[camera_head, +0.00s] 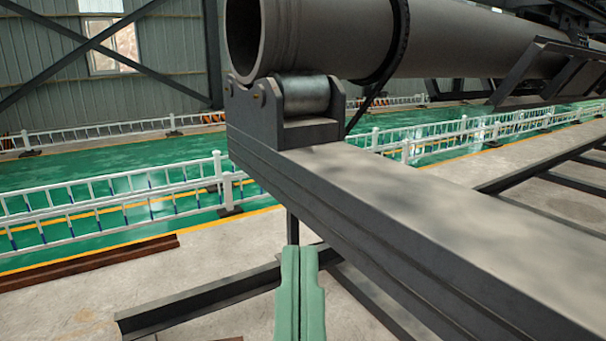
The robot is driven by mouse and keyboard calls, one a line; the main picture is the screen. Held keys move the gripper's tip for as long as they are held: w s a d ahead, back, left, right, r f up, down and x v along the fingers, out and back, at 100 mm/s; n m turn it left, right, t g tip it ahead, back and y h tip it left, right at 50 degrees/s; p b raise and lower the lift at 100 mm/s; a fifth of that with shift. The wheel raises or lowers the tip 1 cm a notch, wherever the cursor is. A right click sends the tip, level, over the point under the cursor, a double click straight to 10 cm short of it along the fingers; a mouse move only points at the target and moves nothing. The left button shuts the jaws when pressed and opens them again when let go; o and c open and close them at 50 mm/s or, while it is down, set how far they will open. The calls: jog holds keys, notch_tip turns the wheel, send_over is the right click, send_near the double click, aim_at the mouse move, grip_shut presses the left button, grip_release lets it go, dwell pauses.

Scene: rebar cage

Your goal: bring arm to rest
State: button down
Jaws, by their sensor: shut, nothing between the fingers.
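My gripper (299,252) shows at the bottom middle as two long green fingers pointing up the picture. The fingers lie side by side with only a thin seam between them, shut and empty. They appear just left of the long dark steel beam (400,215); I cannot tell the exact distance to it. The rest of my arm is out of view below.
A large grey pipe (330,38) rests on a roller (306,95) mounted on the beam's end. Dark floor-level beams (215,296) cross below the gripper. White railings (110,206) border a green floor. Concrete floor (80,312) lies open at lower left.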

notch_tip(320, 180, up, 14)
jog(key=p, duration=1)
jog(key=shift+r, duration=0.25)
